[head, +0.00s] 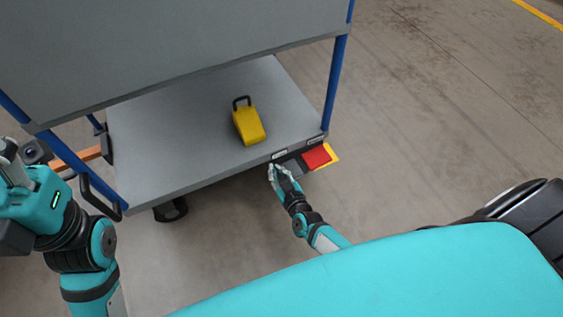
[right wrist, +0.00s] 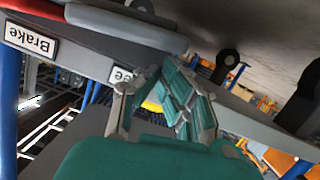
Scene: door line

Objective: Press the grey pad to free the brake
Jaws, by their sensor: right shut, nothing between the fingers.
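The grey pad (head: 293,168) is at the lower front edge of the trolley, just left of the red pad (head: 316,157). In the right wrist view the grey pad (right wrist: 125,24) lies beyond the fingers, beside the red pad (right wrist: 38,8). My right gripper (head: 274,170) is shut and empty at the grey pad's left end; I cannot tell whether it touches. In the right wrist view its fingers (right wrist: 155,82) partly cover a label ending in "ee" (right wrist: 122,75). A "Brake" label (right wrist: 30,39) is uncovered. My left gripper (head: 10,152) is at the left edge, its opening unclear.
The trolley's grey lower shelf (head: 165,150) carries a yellow block with a black handle (head: 248,125). Blue posts (head: 335,82) hold a grey upper panel (head: 180,50). A black caster (head: 171,210) stands under the shelf. Open floor (head: 440,110) lies to the right.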

